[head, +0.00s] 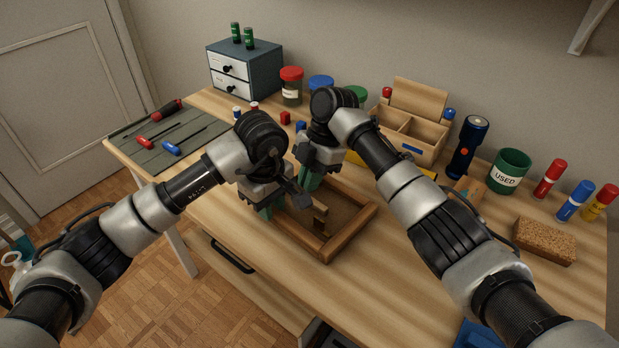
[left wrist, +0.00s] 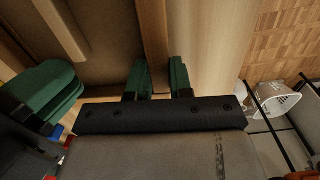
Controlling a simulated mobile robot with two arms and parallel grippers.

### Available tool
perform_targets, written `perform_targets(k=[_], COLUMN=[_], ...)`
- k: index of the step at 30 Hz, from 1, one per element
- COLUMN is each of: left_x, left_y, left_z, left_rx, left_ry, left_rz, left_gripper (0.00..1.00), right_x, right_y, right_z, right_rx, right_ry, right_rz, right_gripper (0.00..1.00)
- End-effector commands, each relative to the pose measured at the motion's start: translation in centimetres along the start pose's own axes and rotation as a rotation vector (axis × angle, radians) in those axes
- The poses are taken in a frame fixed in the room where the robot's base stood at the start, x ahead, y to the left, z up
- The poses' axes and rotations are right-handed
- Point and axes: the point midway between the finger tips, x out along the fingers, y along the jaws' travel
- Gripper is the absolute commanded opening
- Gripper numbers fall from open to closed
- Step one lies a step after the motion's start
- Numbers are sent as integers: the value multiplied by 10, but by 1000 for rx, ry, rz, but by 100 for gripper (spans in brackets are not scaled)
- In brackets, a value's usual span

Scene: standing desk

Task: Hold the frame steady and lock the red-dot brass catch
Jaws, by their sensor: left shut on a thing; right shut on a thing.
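The wooden frame (head: 325,247) lies on the desk in the middle of the head view, with a light wooden bar (head: 320,212) inside it. My left gripper (head: 266,212) is shut on the frame's near-left rail. In the left wrist view its green fingers (left wrist: 160,75) sit on both sides of that rail (left wrist: 154,35). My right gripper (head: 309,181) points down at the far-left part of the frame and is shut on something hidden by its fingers. Its green fingers (left wrist: 45,92) show at the left of the left wrist view. I cannot make out the brass catch or a red dot.
Behind the frame stand a wooden organizer (head: 421,137), lidded jars (head: 291,88) and a flashlight (head: 467,146). A green cup (head: 508,171), markers (head: 576,200) and a cork block (head: 543,241) are at the right. A tool mat (head: 189,137) lies at the left.

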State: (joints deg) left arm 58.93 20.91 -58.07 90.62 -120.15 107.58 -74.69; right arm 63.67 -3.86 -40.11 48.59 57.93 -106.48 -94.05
Motion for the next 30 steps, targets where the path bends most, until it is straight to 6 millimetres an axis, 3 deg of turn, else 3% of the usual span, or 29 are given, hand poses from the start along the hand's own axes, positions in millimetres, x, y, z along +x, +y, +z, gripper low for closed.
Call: perform_targets(k=[2,3,4,20,30], left_x=[0,0,0,0,0], left_y=[0,0,0,0,0], left_z=[0,0,0,0,0], left_rx=[0,0,0,-2,-1], left_ry=[0,0,0,1,1], left_rz=[1,1,1,1,1], left_gripper=[0,0,0,0,0], right_x=[0,0,0,0,0], right_y=[0,0,0,0,2], right_z=[0,0,0,0,0], right_rx=[0,0,0,31,363], right_ry=[0,0,0,-1,0], right_rz=[1,1,1,14,153], right_gripper=[0,11,16,16,16])
